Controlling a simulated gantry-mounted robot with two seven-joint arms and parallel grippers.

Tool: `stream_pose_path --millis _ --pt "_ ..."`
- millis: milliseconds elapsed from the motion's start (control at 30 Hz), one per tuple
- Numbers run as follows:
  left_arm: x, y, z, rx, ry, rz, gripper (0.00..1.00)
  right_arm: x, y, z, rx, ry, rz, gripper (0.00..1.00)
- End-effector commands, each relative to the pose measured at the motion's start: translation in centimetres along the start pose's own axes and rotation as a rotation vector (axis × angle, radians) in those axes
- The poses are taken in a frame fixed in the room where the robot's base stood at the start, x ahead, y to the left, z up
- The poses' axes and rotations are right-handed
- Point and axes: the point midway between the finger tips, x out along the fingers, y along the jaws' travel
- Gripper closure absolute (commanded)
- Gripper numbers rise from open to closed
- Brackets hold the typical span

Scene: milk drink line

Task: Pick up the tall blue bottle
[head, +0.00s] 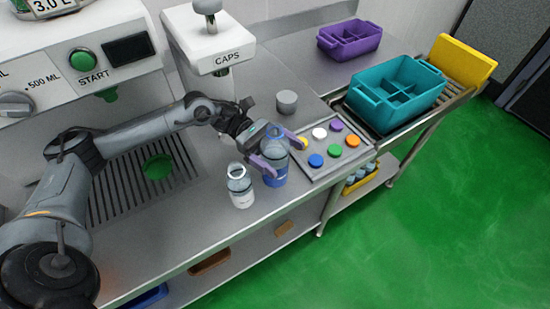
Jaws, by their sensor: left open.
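The tall blue bottle (276,179) stands upright near the front edge of the steel counter, left of the button panel. My left gripper (277,152) comes in from the left at the bottle's upper part. Its two purple fingers are apart, one on each side of the bottle, and the gripper is open. I cannot tell whether either finger touches the bottle. My right gripper is not in view.
A clear bottle with a white label (241,190) stands just left of the blue one. The panel of coloured discs (326,168) is close on the right. A grey cylinder (287,101) and the CAPS dispenser (213,45) stand behind. A teal crate (396,72) is further right.

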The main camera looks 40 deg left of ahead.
Motion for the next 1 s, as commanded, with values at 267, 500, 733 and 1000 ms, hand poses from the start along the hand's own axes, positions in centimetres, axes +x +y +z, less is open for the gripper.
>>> stream_pose_path --millis 267,500,733,1000 --pt "0.0 0.0 0.0 0.000 0.000 0.000 0.21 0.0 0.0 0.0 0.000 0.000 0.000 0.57" --pt "0.0 0.0 0.0 0.000 0.000 0.000 0.53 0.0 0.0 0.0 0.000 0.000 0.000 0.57" --pt "0.0 0.0 0.1 0.000 0.000 0.000 0.53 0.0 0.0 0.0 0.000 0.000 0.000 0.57" --pt "0.0 0.0 1.5 0.002 0.001 -0.001 0.53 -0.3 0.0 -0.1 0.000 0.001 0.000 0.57"
